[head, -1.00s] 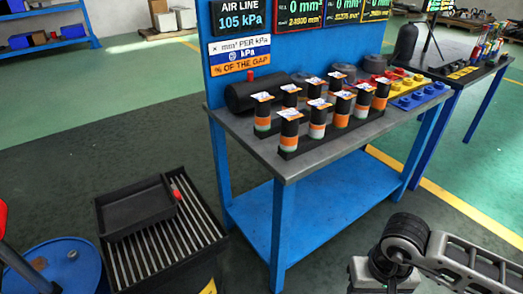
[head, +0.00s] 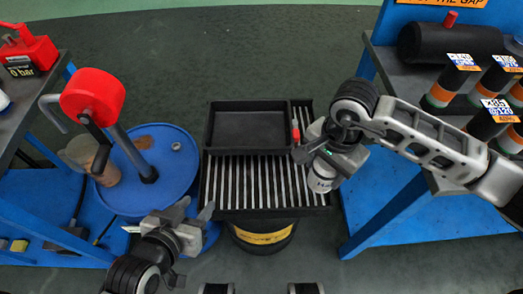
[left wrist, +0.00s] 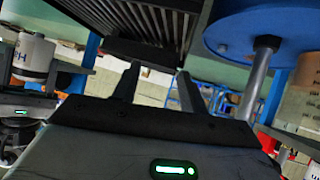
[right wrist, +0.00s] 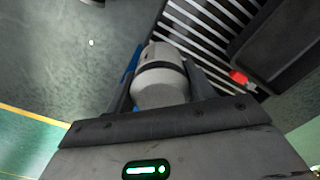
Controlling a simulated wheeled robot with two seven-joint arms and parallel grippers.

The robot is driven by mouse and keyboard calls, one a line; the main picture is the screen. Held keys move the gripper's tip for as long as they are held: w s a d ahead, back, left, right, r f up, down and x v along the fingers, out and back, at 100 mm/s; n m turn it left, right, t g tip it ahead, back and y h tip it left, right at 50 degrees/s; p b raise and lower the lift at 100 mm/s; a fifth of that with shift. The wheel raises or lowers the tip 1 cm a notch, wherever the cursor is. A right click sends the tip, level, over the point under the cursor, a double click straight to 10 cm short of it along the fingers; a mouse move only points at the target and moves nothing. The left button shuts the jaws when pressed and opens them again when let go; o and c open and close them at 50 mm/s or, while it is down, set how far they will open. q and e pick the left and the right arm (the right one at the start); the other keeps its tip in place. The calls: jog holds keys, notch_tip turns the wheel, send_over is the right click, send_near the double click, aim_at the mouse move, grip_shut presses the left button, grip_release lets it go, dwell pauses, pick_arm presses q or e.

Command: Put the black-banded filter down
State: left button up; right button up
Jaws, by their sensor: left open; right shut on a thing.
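The black-banded filter (head: 320,179) is a pale cylinder in my right gripper (head: 322,163). It is over the right part of the slatted grate (head: 250,182) in the head view; whether it touches the slats I cannot tell. The right wrist view shows the filter (right wrist: 160,82) between the two fingers, with a dark band near its far end. The filter (left wrist: 36,55) also shows at the left of the left wrist view, with lettering on its side. My left gripper (head: 197,212) is open and empty, left of the grate's front corner.
A black tray (head: 248,143) sits on the back of the grate, with a red item (head: 296,133) beside it. A blue drum (head: 180,160) with a red-topped pump (head: 92,97) stands left. The blue bench (head: 425,205) with banded cylinders is at right.

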jog(key=w+a+r+m+b, duration=0.1)
jog(key=a+r+m+b, duration=0.1)
jog(key=a+m, duration=0.75)
jog(key=a+r+m+b, duration=0.3)
jog(key=a+m, duration=0.1)
jog(key=m, duration=1)
jog(key=w+d+f, duration=0.1)
jog(key=d+f, duration=0.3)
jog(key=w+d+f, duration=0.1)
jog(key=d+f, duration=0.3)
jog(key=w+d+f, duration=0.2)
jog(key=d+f, duration=0.3)
jog(key=shift+w, duration=0.1)
pick_arm(q)
jog(key=shift+d+f+t, duration=0.3)
jog(key=shift+f+t, duration=0.1)
jog(key=shift+f, duration=0.35)
pick_arm(e)
jog(key=shift+f, duration=0.1)
